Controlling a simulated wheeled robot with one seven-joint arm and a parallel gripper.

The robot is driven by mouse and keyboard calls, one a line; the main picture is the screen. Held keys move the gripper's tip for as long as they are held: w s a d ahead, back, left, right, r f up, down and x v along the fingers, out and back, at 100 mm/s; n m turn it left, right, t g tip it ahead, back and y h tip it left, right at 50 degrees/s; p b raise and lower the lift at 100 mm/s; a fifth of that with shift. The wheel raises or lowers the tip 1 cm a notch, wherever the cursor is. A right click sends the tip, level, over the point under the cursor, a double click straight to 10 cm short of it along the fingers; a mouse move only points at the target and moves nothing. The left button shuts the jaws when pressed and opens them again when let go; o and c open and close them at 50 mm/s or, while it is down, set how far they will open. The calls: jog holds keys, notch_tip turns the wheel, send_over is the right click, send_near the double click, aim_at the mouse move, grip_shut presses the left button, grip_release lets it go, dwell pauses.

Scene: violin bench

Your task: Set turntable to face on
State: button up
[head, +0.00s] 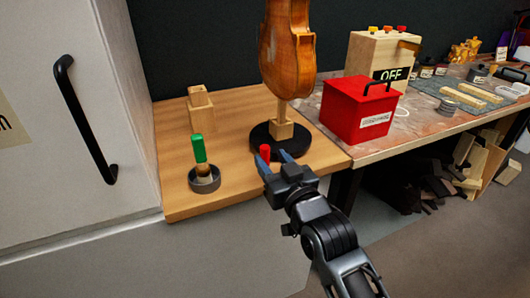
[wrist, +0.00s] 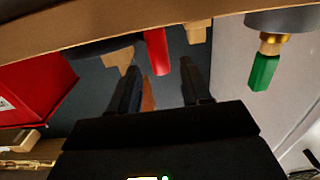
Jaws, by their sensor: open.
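The turntable (head: 280,142) is a round black disc on the wooden bench top. A wooden post (head: 282,118) rises from it and bears an orange-brown violin body (head: 287,45), seen at an angle with one side showing; its top is cut off. A red upright peg (head: 264,152) stands at the disc's front edge. My gripper (head: 273,158) is open in front of the disc, its fingers pointing to the peg. In the wrist view the red peg (wrist: 157,50) appears between and just beyond the fingertips (wrist: 162,74); I cannot tell if they touch it.
A red box (head: 358,108) and a wooden box marked OFF (head: 380,60) stand right. A white cabinet (head: 70,120) bounds the left.

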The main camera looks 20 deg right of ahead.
aim_at(267, 154)
jog(key=shift+w, duration=2.3)
grip_shut()
